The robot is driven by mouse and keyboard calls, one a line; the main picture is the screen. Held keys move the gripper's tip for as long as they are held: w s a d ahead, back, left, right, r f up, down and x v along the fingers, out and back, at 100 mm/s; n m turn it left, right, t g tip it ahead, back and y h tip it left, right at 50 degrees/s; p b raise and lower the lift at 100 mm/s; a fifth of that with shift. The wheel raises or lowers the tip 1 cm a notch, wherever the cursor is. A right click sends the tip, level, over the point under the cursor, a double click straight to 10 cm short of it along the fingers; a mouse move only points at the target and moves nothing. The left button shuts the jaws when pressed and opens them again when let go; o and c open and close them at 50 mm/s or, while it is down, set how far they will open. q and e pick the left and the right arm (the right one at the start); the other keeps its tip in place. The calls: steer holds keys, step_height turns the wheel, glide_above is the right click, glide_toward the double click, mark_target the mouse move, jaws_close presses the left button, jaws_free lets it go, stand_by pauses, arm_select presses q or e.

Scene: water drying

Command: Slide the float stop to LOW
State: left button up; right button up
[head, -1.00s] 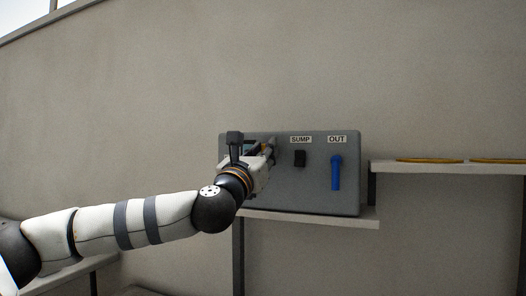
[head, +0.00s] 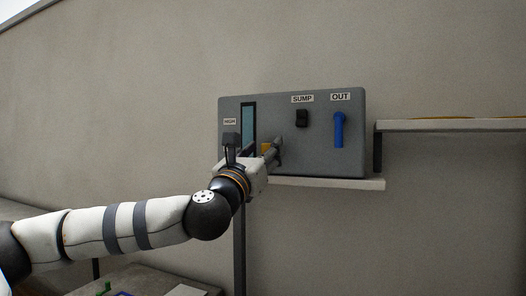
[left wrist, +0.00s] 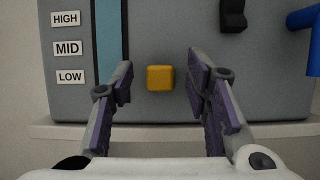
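The float stop, a yellow block (left wrist: 160,77), sits on the grey panel (left wrist: 150,22) to the right of the blue gauge strip (left wrist: 108,40). It is level with the LOW label (left wrist: 70,77), below MID (left wrist: 68,48) and HIGH (left wrist: 65,18). In the head view the block (head: 266,148) shows partly, behind my left gripper (head: 268,158). In the left wrist view that gripper (left wrist: 160,90) is open, with one finger on each side of the block and visible gaps between. Whether the fingertips touch the panel is unclear. My right gripper is not in view.
A black SUMP switch (head: 302,118) and a blue OUT handle (head: 339,130) are right of the block. The panel stands on a pale shelf (head: 340,184). Another shelf (head: 450,125) with yellow items is at the right. A low surface (head: 130,280) lies at the lower left.

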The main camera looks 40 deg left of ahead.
arm_select(q)
steer(key=v, duration=1.2)
